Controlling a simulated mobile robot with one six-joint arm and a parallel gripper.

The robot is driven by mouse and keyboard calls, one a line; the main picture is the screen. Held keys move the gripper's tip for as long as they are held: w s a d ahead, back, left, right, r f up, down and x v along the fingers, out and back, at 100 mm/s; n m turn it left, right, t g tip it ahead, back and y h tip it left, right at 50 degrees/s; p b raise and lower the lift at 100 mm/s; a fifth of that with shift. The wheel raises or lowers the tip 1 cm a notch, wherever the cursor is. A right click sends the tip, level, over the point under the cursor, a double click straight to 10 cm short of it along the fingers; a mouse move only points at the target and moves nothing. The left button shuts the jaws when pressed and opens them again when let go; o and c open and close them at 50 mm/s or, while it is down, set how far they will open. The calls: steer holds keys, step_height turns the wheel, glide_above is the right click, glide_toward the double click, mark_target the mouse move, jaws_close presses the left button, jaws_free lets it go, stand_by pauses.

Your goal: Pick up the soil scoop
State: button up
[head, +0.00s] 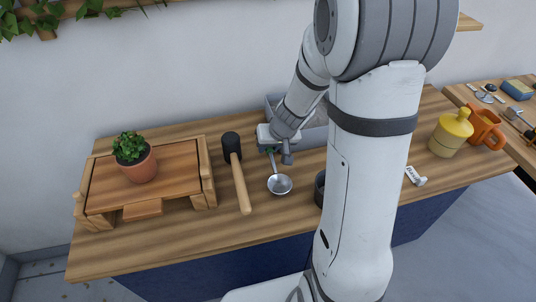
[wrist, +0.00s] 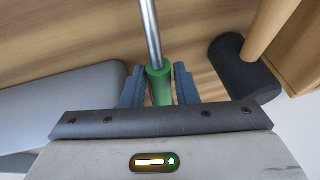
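The soil scoop lies on the wooden bench, its round metal bowl (head: 280,184) toward the front and its handle running back under my gripper (head: 276,152). In the wrist view the scoop's green handle (wrist: 159,84) lies between the two fingers of my gripper (wrist: 160,86), with the metal shaft (wrist: 150,30) running away from it. The fingers stand close on both sides of the handle. I cannot tell whether they press on it or leave a thin gap.
A black-headed mallet (head: 238,172) lies left of the scoop; its head shows in the wrist view (wrist: 243,68). A grey bin (head: 272,107) stands behind, a dark pot (head: 320,188) to the right. A potted plant (head: 136,160) stands on a wooden stand at left.

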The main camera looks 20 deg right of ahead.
steer(key=shift+x, duration=0.8)
steer(key=shift+c, duration=0.4)
jaws_close()
